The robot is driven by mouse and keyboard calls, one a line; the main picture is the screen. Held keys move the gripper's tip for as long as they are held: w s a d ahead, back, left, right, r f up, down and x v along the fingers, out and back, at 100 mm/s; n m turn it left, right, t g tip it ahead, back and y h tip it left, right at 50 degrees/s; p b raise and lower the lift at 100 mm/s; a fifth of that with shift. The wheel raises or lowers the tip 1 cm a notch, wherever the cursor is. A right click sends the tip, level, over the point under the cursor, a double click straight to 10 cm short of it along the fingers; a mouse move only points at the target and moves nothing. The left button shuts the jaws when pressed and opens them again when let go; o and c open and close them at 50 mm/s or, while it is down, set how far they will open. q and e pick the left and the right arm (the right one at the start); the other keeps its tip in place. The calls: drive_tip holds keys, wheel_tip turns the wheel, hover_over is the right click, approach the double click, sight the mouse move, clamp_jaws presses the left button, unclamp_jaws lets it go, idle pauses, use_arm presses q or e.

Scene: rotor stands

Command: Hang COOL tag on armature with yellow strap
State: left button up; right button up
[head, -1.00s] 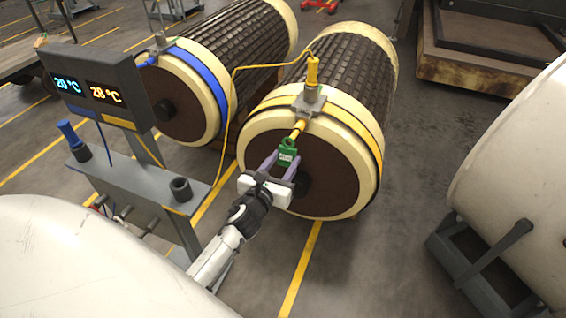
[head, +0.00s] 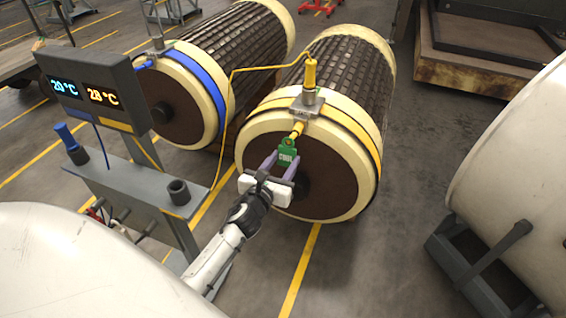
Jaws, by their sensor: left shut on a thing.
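The armature with the yellow strap (head: 345,115) lies on the right of the two, its brown end face towards me. A grey clamp (head: 308,104) sits on the strap, with a yellow probe (head: 310,73) upright in it and a short yellow peg (head: 297,130) sticking out towards me. My left gripper (head: 281,168) is shut on the green COOL tag (head: 288,153), in front of the end face. The top of the tag is at the peg's end; I cannot tell whether its hole is around the peg. My right gripper is not in view.
The armature with the blue strap (head: 203,78) lies to the left. A display stand (head: 95,88) reads 20 °C and 28 °C, with a blue probe (head: 70,138) and an empty holder (head: 178,190) on its shelf. A yellow cable (head: 232,105) runs to the yellow probe.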

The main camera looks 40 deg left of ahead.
sight(286, 160)
use_arm(q)
drive_tip(key=shift+w+a+f, duration=0.1)
drive_tip(key=shift+w+f, duration=0.05)
drive_tip(key=shift+w, duration=0.4)
idle(0.4)
drive_tip(key=shift+b+x, duration=0.65)
drive_tip(key=shift+x, duration=0.5)
drive_tip(key=shift+f, duration=0.25)
drive_tip(key=o, duration=1.1)
drive_tip(key=shift+o, duration=0.2)
drive_tip(key=shift+s, duration=0.1)
